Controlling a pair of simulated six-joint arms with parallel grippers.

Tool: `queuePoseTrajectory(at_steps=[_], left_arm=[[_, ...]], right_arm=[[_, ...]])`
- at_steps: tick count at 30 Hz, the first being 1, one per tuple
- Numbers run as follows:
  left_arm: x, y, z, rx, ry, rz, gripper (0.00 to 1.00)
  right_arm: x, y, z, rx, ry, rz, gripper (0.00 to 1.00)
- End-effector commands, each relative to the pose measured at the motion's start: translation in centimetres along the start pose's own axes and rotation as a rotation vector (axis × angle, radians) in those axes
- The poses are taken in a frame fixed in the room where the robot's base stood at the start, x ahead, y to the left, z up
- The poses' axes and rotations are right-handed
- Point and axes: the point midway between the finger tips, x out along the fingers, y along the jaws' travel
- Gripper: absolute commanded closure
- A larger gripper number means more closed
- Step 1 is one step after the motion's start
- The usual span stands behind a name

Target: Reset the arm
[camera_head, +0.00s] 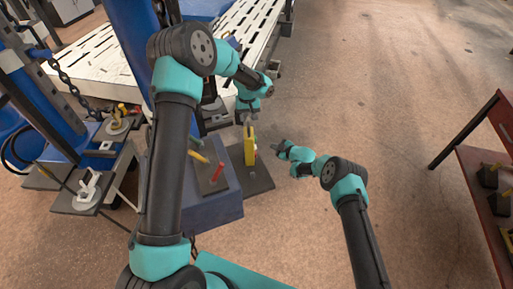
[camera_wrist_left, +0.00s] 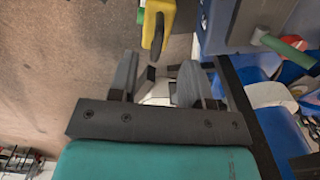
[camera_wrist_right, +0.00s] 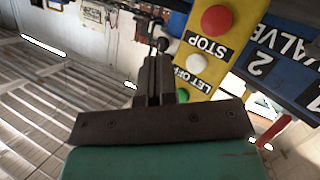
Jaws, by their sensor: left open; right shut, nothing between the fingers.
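My left gripper (camera_head: 249,116) hangs above the yellow control box (camera_head: 249,146) in the head view. In the left wrist view its fingers (camera_wrist_left: 158,82) stand apart with nothing between them, and the yellow box (camera_wrist_left: 157,22) shows just beyond. My right gripper (camera_head: 281,150) is right of the box in the head view. In the right wrist view its fingers (camera_wrist_right: 155,78) are shut and empty. Beyond them, the box's yellow face carries a red STOP button (camera_wrist_right: 217,19), a white button (camera_wrist_right: 196,63) and a green button (camera_wrist_right: 183,95).
A blue pedestal (camera_head: 205,212) bears dark plates with a red lever (camera_head: 217,171) and a yellow lever (camera_head: 199,156). A blue panel (camera_wrist_right: 275,65) marked VALVE stands beside the box. A white slotted ramp (camera_head: 100,62) lies behind. A reddish table (camera_head: 478,195) stands right; floor between is clear.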

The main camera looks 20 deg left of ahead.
Motion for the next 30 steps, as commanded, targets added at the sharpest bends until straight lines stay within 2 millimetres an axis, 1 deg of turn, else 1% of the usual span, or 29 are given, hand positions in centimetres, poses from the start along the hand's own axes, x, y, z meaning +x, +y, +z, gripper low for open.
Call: queuePoseTrajectory(at_steps=[1,6,20,23,26,29,30], left_arm=[[-0.7,0.0,0.0,-0.001,0.002,0.001,0.56],[-1.7,0.0,0.0,-0.001,0.0,0.0,0.56],[-1.8,0.0,0.0,-0.001,-0.001,0.0,0.56],[-1.5,0.0,0.2,0.003,-0.004,0.003,0.56],[-0.6,0.1,1.0,0.02,-0.014,0.018,0.56],[1.1,0.2,2.5,0.048,-0.032,0.048,0.56],[2.0,0.3,3.3,0.062,-0.04,0.064,0.56]], right_arm=[[0.0,0.0,0.0,0.0,0.0,0.0,1.0],[0.0,0.0,0.0,0.0,0.0,0.0,1.0],[0.0,0.0,0.0,0.0,0.0,0.0,1.0],[-0.3,0.1,0.1,0.011,-0.005,0.004,1.0],[-1.3,0.5,0.6,0.053,-0.025,0.02,1.0],[-3.5,1.0,1.6,0.136,-0.062,0.05,1.0],[-4.6,1.2,2.1,0.181,-0.084,0.066,1.0]])
